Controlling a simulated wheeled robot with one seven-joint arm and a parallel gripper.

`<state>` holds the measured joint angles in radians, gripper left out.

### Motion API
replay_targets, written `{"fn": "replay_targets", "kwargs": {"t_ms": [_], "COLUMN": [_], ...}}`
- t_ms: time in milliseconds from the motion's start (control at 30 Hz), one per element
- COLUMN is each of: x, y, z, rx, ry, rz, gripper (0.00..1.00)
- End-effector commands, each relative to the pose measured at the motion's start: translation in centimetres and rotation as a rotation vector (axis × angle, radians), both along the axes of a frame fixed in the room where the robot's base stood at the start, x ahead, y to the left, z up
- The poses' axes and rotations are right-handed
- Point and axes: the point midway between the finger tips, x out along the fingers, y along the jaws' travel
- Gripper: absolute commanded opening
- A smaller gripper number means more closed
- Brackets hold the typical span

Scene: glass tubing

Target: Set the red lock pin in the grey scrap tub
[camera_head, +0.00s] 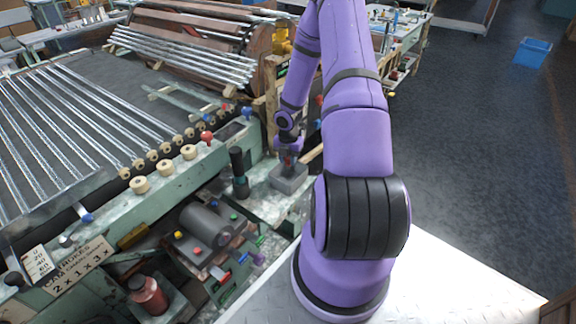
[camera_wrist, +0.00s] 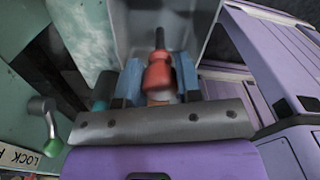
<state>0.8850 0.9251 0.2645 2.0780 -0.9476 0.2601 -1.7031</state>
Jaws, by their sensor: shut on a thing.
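The red lock pin (camera_wrist: 157,74) is held between the blue fingers of my gripper (camera_wrist: 159,80). Its red head is nearest the wrist camera, and its dark shaft points away, towards the inside of the grey scrap tub (camera_wrist: 125,42). In the head view the tub (camera_head: 289,180) stands on the pale green bench, and my gripper (camera_head: 287,163) is at or just above its opening. A bit of red shows there between the fingers. I cannot tell how far the pin tip is from the tub floor.
A dark upright cylinder (camera_head: 239,172) stands just left of the tub. A crank handle with a green knob (camera_wrist: 53,147) is at the left in the wrist view. Glass tubes (camera_head: 75,125) lie on the rack at the left. A blue bin (camera_head: 532,52) is on the floor far right.

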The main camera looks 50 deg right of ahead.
Motion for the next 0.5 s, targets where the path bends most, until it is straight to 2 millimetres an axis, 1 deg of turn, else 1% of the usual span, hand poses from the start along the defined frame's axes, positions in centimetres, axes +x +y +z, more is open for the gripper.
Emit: {"fn": "replay_targets", "kwargs": {"t_ms": [100,200,500], "x": [0.0,0.0,0.0], "y": [0.2,0.1,0.0], "z": [-1.7,-2.9,-3.1], "rx": [0.002,0.002,0.001], "ry": [0.003,0.002,0.0], "rz": [0.001,0.002,0.0], "gripper": [0.09,0.09,0.09]}}
